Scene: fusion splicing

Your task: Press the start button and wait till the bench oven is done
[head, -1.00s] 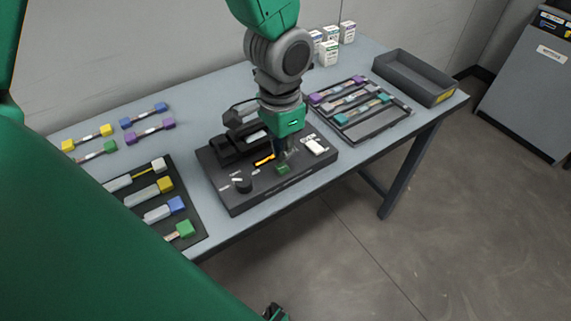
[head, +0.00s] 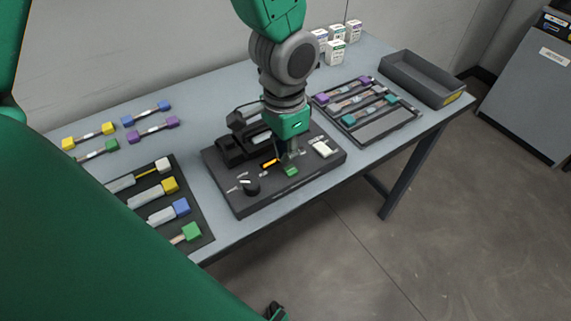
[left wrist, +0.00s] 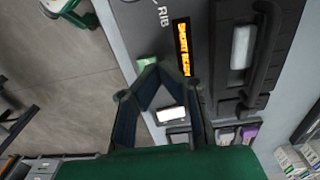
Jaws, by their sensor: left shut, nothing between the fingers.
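The bench oven (head: 228,192) is a dark flat unit near the table's front edge, with a raised black part at its back. Its green start button (head: 291,172) is at the front; it also shows in the left wrist view (left wrist: 147,62). An orange-lit display (left wrist: 183,50) is beside the button, its text too blurred to read surely. My left gripper (head: 287,161) is shut and empty, its tips pointing down at the button. In the left wrist view the fingertips (left wrist: 158,70) meet right beside the button; I cannot tell whether they touch it. A small dark part of my right gripper (head: 275,312) shows at the bottom edge.
A dark knob (head: 250,187) sits on the unit, left of the button. A mat (head: 200,237) with colour-ended pieces lies left, a rack (head: 385,130) with similar pieces right. An empty grey bin (head: 412,80) and small white boxes (head: 336,50) stand farther back.

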